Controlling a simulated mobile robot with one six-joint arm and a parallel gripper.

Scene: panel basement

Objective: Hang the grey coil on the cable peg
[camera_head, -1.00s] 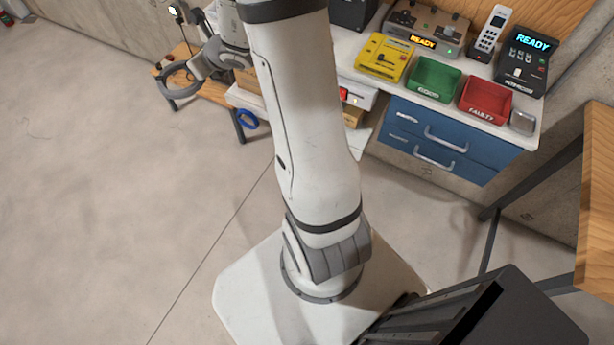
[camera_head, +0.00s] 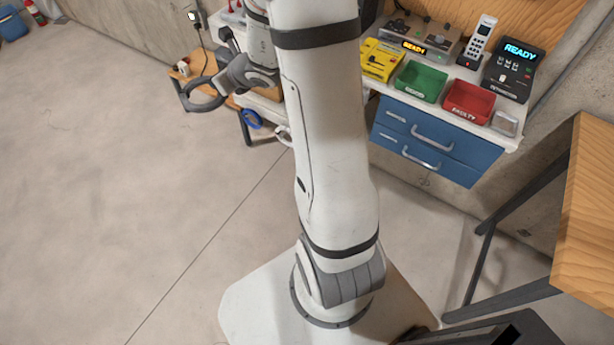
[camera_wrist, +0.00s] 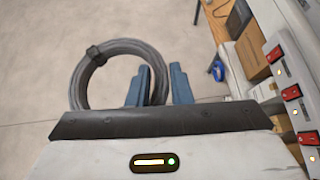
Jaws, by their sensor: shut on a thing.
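The grey coil (camera_head: 190,104) is a ring of cable with a dark tie, clear in the wrist view (camera_wrist: 80,84). My gripper (camera_head: 222,84) is shut on the coil's right side, and its blue fingers (camera_wrist: 160,86) stand either side of the cable in the wrist view. The coil is held in the air, in front of the low wooden bench in the head view. I cannot make out the cable peg in either view; my arm hides part of the workbench.
A blue coil (camera_head: 250,119) is by the wooden bench (camera_head: 190,72), also in the wrist view (camera_wrist: 217,70). Red switches (camera_wrist: 291,92) are close on the right. The workbench with blue drawers (camera_head: 435,138) stands right of my arm. Open floor (camera_head: 110,180) lies left.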

